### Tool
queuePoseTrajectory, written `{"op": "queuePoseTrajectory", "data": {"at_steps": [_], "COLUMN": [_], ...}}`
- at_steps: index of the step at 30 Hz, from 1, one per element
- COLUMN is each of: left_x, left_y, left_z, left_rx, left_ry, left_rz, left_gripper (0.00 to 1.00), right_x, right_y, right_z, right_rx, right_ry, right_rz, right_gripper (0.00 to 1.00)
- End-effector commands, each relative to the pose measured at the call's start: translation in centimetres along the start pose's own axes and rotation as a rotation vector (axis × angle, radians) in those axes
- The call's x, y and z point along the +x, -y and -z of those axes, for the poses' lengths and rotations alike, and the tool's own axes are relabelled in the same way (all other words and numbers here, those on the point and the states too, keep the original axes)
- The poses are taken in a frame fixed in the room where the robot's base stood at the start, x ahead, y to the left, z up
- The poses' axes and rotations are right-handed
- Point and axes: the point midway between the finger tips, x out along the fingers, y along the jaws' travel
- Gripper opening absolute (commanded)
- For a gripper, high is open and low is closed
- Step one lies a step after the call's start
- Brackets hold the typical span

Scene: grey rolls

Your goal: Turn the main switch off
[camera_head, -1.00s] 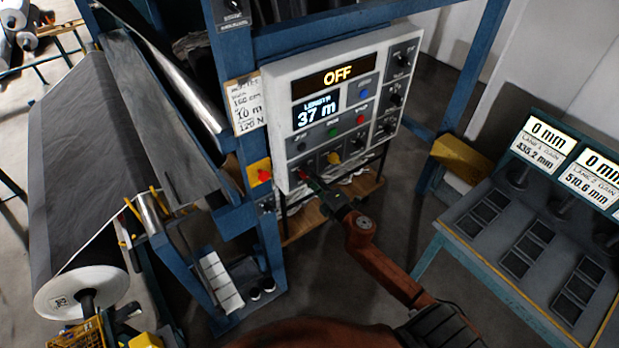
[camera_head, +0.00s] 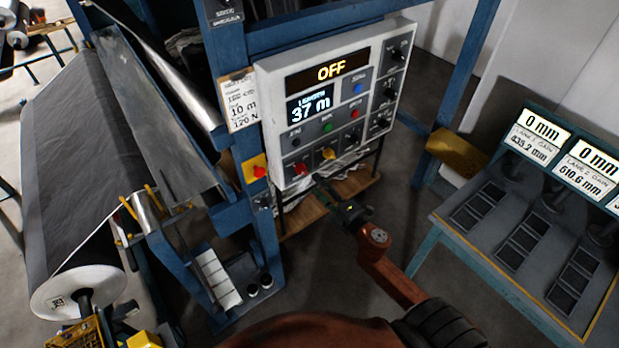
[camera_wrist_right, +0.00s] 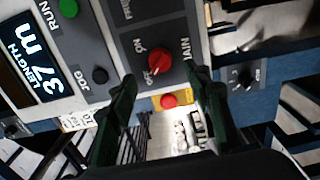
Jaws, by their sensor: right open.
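The main switch (camera_head: 300,168) is a red rotary knob at the lower left of the white control panel (camera_head: 262,110). In the right wrist view the knob (camera_wrist_right: 159,64) sits between the labels ON and OFF, with MAIN beside it; its ridge appears turned toward OFF. The panel's top display (camera_head: 331,70) reads OFF. My right gripper (camera_head: 322,184) is just below and right of the knob. In the right wrist view its fingers (camera_wrist_right: 162,84) are open and empty, apart from the knob. My left gripper is not in view.
A red button on a yellow plate (camera_head: 256,169) is left of the panel. A yellow knob (camera_head: 329,153) is right of the main switch. A large grey roll (camera_head: 75,150) stands at the left. A console with gauges (camera_head: 530,220) stands at the right.

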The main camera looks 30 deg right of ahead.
Motion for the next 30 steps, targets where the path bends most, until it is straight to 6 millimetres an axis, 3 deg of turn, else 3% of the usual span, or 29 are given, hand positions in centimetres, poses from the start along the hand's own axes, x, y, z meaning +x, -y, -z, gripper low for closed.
{"op": "queuePoseTrajectory", "data": {"at_steps": [3, 9, 27, 30], "left_x": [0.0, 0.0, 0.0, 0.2], "left_y": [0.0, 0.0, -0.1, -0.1], "left_z": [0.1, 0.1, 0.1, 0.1], "left_rx": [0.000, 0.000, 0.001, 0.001], "left_ry": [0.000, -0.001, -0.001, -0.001], "left_rz": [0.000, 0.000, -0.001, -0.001], "left_gripper": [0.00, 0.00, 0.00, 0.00], "right_x": [-2.2, -4.1, -4.4, -4.3], "right_y": [0.1, 0.0, 0.0, 1.2], "right_z": [0.0, 0.0, 0.0, -0.4], "right_rx": [0.002, 0.001, 0.000, 0.017], "right_ry": [0.001, 0.000, 0.000, 0.009], "right_rz": [0.001, 0.000, 0.000, 0.015], "right_gripper": [0.45, 0.45, 0.45, 0.45]}}
